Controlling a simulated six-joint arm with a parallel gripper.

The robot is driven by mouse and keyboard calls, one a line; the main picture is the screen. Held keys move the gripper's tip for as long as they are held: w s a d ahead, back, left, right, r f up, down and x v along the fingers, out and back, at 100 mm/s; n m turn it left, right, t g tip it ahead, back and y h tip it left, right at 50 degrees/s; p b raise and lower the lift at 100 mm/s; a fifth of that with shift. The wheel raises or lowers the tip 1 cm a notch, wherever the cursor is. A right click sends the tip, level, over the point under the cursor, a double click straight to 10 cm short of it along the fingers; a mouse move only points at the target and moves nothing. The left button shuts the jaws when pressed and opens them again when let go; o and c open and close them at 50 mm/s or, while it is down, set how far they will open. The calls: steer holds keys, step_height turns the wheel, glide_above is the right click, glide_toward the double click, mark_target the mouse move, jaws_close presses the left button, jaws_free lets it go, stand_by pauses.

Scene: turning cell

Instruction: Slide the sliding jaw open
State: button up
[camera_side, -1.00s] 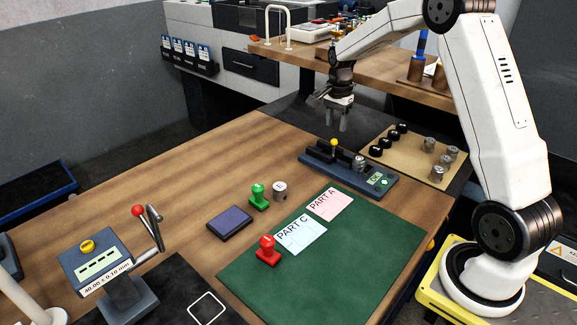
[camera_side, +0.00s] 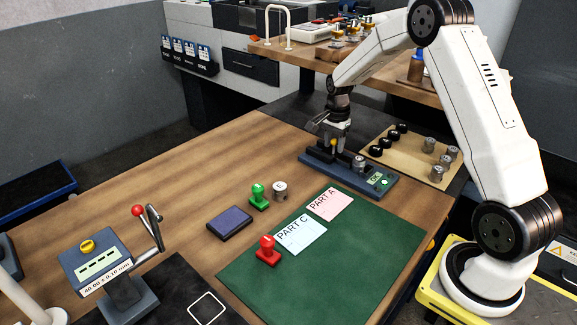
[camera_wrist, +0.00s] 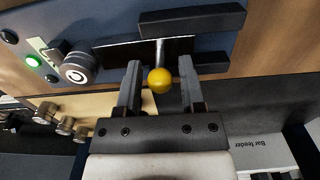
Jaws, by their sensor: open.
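The blue measuring gauge (camera_side: 352,181) lies on the bench with a small green-lit display (camera_side: 377,179). A yellow ball knob (camera_wrist: 160,81) stands on a thin metal post (camera_wrist: 160,52) on the gauge; I take this to be the sliding jaw's handle. My gripper (camera_wrist: 159,66) is open and lowered over the gauge, with one finger on each side of the knob and post. A gap shows on both sides, so it is not clamped. A metal cylinder (camera_wrist: 80,67) sits on the gauge beside the jaw area, also seen in the side view (camera_side: 358,163).
A tan board (camera_side: 412,158) with black knobs and metal cylinders stands right of the gauge. A green mat (camera_side: 340,255) with paper cards lies in front. Green (camera_side: 258,196) and red (camera_side: 267,252) stamps stand nearby. Bare wood (camera_side: 235,160) is free on the left.

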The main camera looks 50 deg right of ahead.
mark_target(324, 149)
steer(key=c, duration=0.5)
steer(key=shift+c, duration=0.2)
steer(key=shift+w, duration=1.65)
steer(key=o, duration=0.5)
steer(key=shift+o, duration=0.2)
steer(key=shift+r, duration=0.2)
step_height(324, 149, up, 9)
steer(key=shift+f, duration=0.2)
stand_by(0.8)
